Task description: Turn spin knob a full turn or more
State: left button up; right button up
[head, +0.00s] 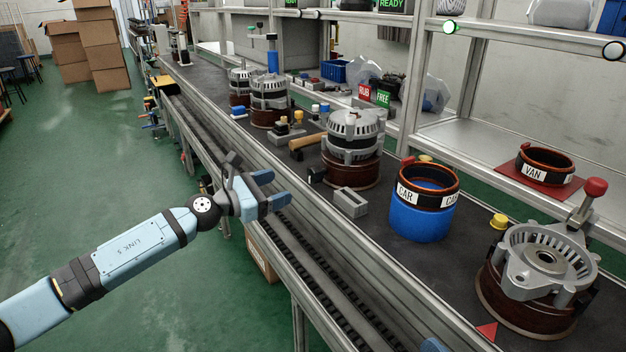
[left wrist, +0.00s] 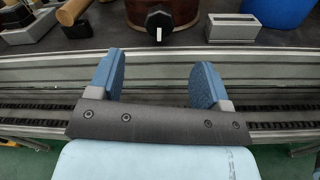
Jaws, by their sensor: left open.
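The spin knob (left wrist: 158,22) is a black, many-sided knob with a white mark, at the front of a brown alternator base in the left wrist view. In the head view the knob (head: 316,177) is a small dark shape at the front left of the middle alternator (head: 354,130). My left gripper (head: 274,188) is open and empty, in front of the bench edge and short of the knob. In the left wrist view the jaws (left wrist: 160,72) stand wide apart, with the knob ahead, between their lines. Nothing touches the knob.
A grey block (head: 350,203) sits right of the knob, and a wooden-handled mallet (head: 305,142) lies to its left. The blue CAR bin (head: 422,222) stands further right. The conveyor rail (head: 320,262) runs along the bench front below my gripper.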

aim_at(311, 176)
pick_arm(q)
jog(key=b+x, duration=0.2)
jog(key=x, duration=0.9)
pick_arm(e)
jog(key=shift+g, duration=0.8)
notch_tip(311, 176, down, 4)
jog(key=shift+a+f, duration=0.1)
jog(key=shift+a, duration=0.05)
pick_arm(q)
jog(key=c, duration=0.9)
